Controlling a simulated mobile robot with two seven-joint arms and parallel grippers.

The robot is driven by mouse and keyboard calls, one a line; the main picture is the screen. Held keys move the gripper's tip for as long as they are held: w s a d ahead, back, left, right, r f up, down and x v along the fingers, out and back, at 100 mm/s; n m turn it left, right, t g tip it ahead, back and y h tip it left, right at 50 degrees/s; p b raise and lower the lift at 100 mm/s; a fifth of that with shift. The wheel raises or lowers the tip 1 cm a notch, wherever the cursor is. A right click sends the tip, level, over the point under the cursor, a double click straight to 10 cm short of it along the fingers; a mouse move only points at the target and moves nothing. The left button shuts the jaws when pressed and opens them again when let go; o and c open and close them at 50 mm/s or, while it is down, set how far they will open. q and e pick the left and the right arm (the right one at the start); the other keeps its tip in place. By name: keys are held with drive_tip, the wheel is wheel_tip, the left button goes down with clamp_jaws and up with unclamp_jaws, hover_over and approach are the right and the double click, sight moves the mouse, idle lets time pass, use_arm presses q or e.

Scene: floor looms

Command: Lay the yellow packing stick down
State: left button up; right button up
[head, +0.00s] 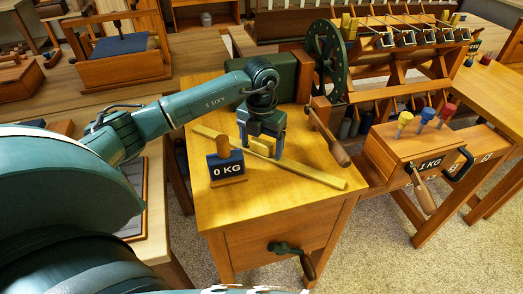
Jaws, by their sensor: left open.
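The yellow packing stick (310,173) is a long flat bar. It lies diagonally across the top of the wooden bench (215,100), from the back left to the front right. My left gripper (262,148) is above the middle of the stick, pointing down, with its blue fingers apart. A short yellow block shows between the fingers; I cannot tell whether it is part of the stick. The gripper hides part of the stick's middle. My right gripper is not in view.
A dark block marked 0 KG (227,167) with a wooden knob stands just left of the stick. A wooden-handled lever (330,138) reaches over the bench's right side. A crank (292,255) sticks out in front. A dark spoked wheel (327,60) stands behind.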

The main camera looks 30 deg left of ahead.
use_arm(q)
drive_tip(key=c, duration=1.2)
drive_tip(key=shift+o, duration=0.2)
drive_tip(key=shift+r, duration=0.1)
drive_tip(key=shift+r, duration=0.1)
